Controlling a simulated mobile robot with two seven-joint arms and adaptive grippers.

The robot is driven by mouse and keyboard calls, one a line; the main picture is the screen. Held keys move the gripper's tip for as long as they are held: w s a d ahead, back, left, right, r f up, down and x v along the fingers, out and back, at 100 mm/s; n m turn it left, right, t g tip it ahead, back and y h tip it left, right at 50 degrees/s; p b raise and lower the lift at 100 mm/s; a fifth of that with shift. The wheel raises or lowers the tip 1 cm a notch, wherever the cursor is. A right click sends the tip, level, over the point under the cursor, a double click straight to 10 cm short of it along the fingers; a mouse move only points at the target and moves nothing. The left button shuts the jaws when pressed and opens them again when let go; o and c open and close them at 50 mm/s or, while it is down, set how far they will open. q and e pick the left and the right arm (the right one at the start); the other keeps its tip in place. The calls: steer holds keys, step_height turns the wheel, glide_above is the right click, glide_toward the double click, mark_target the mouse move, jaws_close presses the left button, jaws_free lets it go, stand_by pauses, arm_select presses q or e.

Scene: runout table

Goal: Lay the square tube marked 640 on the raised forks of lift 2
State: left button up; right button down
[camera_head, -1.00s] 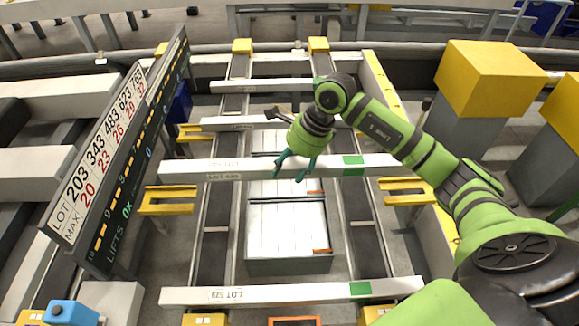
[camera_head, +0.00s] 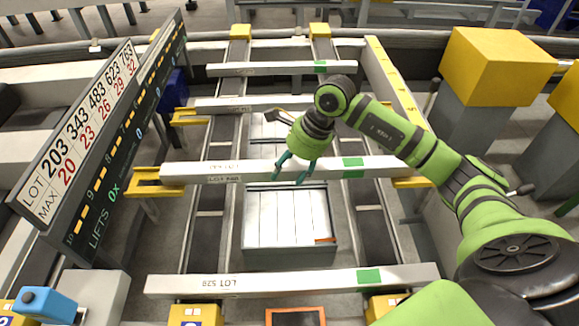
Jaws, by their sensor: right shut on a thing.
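My right gripper (camera_head: 291,173) is shut on a long white square tube (camera_head: 230,174) with a green patch. It holds the tube level, crossways over the two rails. Small LOT lettering shows on this tube, but I cannot read its number surely. The tube's left end overlaps a yellow fork (camera_head: 148,187) in the picture, and its right end covers most of another yellow fork (camera_head: 412,183). I cannot tell whether the tube touches these forks, nor read the lift's number. My left gripper is not in view.
A near tube (camera_head: 300,282) and two far tubes (camera_head: 265,69) (camera_head: 225,104) lie across the rails. A grey-white box (camera_head: 285,217) sits between the rails. A sign panel (camera_head: 90,140) stands left; yellow-topped blocks (camera_head: 498,62) stand right. Another yellow fork (camera_head: 190,117) is farther back.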

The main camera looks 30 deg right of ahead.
steer(key=shift+f, duration=0.25)
steer(key=shift+c, duration=1.7)
jaws_free()
steer(key=shift+s+f, duration=0.1)
steer(key=v, duration=1.2)
steer(key=shift+a, duration=0.15)
